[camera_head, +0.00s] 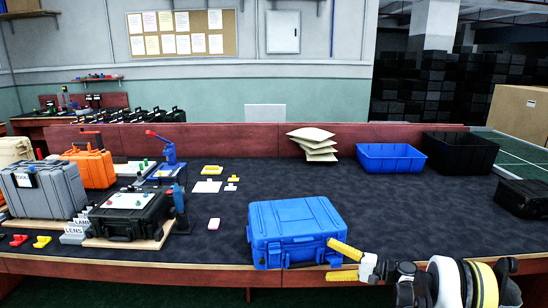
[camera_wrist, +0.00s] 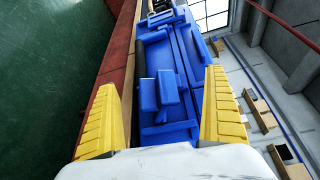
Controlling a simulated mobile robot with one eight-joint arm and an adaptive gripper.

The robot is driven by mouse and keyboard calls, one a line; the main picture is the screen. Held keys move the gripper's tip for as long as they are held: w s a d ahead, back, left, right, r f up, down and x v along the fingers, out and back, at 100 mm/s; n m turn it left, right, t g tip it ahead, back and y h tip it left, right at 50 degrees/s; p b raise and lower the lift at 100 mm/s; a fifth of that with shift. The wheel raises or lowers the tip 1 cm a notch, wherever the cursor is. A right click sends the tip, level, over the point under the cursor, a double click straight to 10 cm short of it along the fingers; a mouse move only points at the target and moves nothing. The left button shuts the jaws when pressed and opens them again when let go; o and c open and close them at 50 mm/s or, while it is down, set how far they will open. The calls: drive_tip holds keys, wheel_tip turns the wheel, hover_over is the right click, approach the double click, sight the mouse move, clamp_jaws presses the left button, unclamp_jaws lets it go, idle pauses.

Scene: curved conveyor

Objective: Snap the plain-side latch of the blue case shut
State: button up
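The blue case (camera_head: 295,222) lies at the front edge of the dark table, with its lid down. Its front faces the near edge. My gripper (camera_head: 336,259) is at the case's right front corner, reaching in from the right. Its two yellow fingers are wide apart and hold nothing. In the wrist view the case (camera_wrist: 158,58) runs away from me between the fingers. A blocky blue latch part (camera_wrist: 150,95) on it shows between the fingertips. I cannot tell whether a finger touches it, whether it is the plain-side latch, or whether it is closed.
A black case (camera_head: 132,215) and a grey case (camera_head: 45,190) stand on the left. A blue bin (camera_head: 390,157) and a black bin (camera_head: 460,153) are at the back right. White pouches (camera_head: 313,143) are stacked at the back.

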drive_tip(key=shift+s+d, duration=0.1)
drive_tip(key=s+d, duration=0.1)
drive_tip(key=s, duration=0.4)
drive_tip(key=shift+s+d+r, duration=0.35)
drive_tip(key=shift+s+r, duration=0.05)
drive_tip(key=shift+r, duration=0.05)
